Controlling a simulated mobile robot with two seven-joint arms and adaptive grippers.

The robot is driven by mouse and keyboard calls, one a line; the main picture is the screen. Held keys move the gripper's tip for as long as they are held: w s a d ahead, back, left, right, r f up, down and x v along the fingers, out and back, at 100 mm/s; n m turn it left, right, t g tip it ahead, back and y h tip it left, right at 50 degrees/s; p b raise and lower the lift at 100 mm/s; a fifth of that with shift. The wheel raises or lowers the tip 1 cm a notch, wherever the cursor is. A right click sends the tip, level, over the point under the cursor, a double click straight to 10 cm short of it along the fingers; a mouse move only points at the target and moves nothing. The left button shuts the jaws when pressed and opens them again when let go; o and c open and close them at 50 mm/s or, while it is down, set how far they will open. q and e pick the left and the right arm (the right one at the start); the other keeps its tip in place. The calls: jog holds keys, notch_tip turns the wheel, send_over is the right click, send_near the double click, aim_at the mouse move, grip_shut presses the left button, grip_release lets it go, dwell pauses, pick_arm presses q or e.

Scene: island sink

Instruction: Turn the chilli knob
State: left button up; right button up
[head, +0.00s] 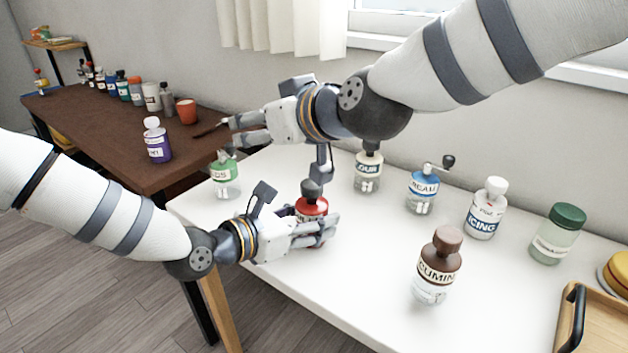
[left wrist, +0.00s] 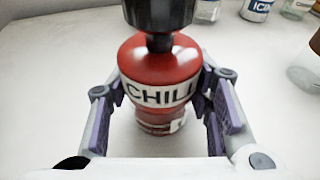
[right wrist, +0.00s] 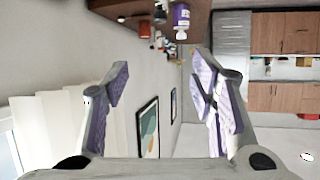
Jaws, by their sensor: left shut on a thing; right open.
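The chilli jar (head: 312,207) is a red jar with a "CHILLI" label and a dark grey knob (head: 311,188) on top. It stands upright on the white table. My left gripper (head: 328,230) is shut on the jar's body from the side, below the knob. In the left wrist view the red jar (left wrist: 160,70) sits between both fingers, and the knob (left wrist: 160,15) is cut off at the top edge. My right gripper (head: 230,132) is open and empty, above the table's back left and away from the knob. In the right wrist view its fingers (right wrist: 160,75) are apart with nothing between them.
A green-labelled jar (head: 226,180), a cream-topped jar (head: 368,178), a blue jar (head: 422,192), an icing jar (head: 487,208), a cumin jar (head: 437,270) and a green-lidded jar (head: 557,235) stand around. A wooden tray (head: 592,325) is at right. A brown counter (head: 110,140) holds several jars.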

jog(key=s+d+n+g+h, duration=0.1)
jog(key=d+n+g, duration=0.1)
jog(key=g, duration=0.2)
jog(key=g+h, duration=0.3)
jog(key=h, duration=0.1)
send_near(312, 184)
jog(key=x, duration=0.9)
jog(key=c, duration=1.1)
jog(key=shift+c, duration=0.2)
